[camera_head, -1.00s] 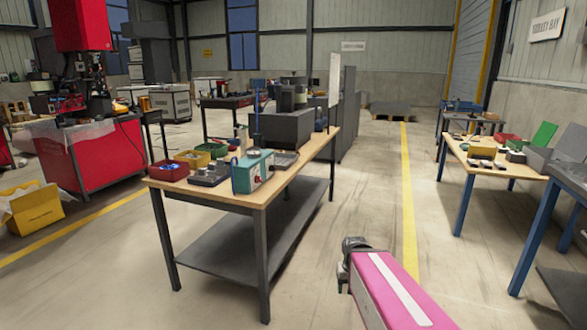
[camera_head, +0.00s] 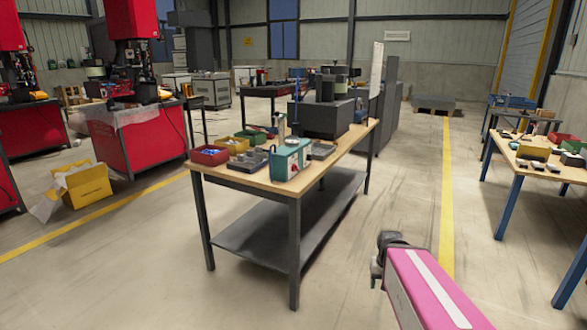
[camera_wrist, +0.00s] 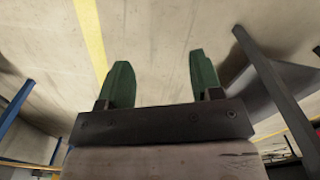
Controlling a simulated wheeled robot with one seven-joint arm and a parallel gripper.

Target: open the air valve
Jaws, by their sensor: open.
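My gripper (camera_wrist: 158,57) shows in the wrist view with two green fingers apart and nothing between them, above bare concrete floor. In the head view my pink arm reaches in from the bottom right, its dark end right of the workbench and apart from it. The wooden-topped workbench (camera_head: 225,175) carries a teal control box (camera_head: 289,158) with a red spot on its front. Behind it stand a thin blue upright (camera_head: 297,90) and a large dark block (camera_head: 327,118). I cannot make out which part is the air valve at this size.
A red bin (camera_head: 209,156), a yellow bin (camera_head: 236,145) and a green bin (camera_head: 250,136) stand on the bench. A lower shelf (camera_head: 285,235) spans its legs. Another table (camera_head: 528,160) stands at the right. Floor between them is clear. An open yellow carton (camera_head: 85,185) lies left.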

